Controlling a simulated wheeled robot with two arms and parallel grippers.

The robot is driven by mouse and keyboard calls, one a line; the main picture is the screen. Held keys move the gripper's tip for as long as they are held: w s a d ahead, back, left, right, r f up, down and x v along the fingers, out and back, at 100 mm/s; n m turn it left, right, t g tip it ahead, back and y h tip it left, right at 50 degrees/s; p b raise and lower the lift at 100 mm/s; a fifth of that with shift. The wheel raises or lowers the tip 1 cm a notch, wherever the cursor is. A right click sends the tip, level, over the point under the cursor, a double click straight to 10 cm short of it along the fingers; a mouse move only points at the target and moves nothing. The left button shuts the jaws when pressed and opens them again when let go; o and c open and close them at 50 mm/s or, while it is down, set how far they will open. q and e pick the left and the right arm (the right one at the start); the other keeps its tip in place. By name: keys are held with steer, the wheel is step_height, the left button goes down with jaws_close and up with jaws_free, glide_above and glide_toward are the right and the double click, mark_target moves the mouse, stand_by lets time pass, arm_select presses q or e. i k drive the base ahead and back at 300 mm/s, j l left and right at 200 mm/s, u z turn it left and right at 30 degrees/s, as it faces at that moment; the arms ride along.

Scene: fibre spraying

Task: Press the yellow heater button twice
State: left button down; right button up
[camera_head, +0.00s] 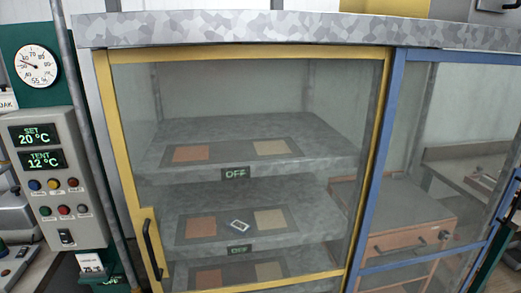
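The grey control panel (66,180) stands at the left with two rows of small round buttons. Above the buttons, the displays read SET 20 °C (33,134) and TENT 12 °C (40,160). The shelf signs (236,174) behind the glass read OFF. I cannot make out either gripper in this view, and nothing is seen touching the buttons.
The yellow-framed cabinet door (118,140) is closed, with a black handle (153,250). A blue-framed section (386,130) adjoins it on the right. A dial gauge (36,65) sits above the panel. A grey pole (75,90) runs beside the panel. Grey equipment (14,222) crowds the left edge.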

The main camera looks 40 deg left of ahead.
mark_target(53, 184)
steer(key=u, duration=2.55)
